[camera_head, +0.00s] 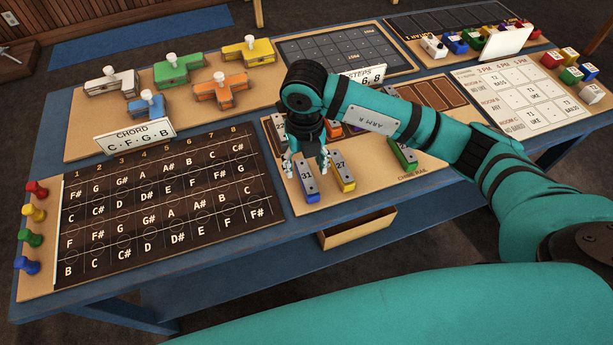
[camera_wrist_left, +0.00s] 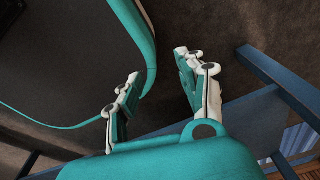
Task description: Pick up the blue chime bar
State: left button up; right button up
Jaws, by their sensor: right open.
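The blue chime bar (camera_head: 311,194) has a grey top marked 31 and stands near the front edge of the chime rail board (camera_head: 370,195). My right gripper (camera_head: 308,167) points down over it, with its open fingers around or just above the bar's far part. I cannot tell whether they touch it. The gripper hides part of the bar. In the left wrist view my left gripper (camera_wrist_left: 160,95) has its fingers apart and empty, over dark floor near a blue table frame.
A green chime bar (camera_head: 402,155) is farther right, and others are partly behind my right arm. The chord board (camera_head: 170,200) lies left.

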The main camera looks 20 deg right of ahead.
aim_at(306, 175)
notch_tip(306, 175, down, 4)
jog(key=shift+s+d+r+p, duration=0.15)
jog(key=shift+p, duration=0.35)
jog(key=shift+f, duration=0.35)
pick_arm(q)
jog(key=shift+s+a+r, duration=0.1)
jog(key=shift+s+r, duration=0.5)
jog(key=shift+s, duration=0.2)
pick_arm(e)
grip_shut()
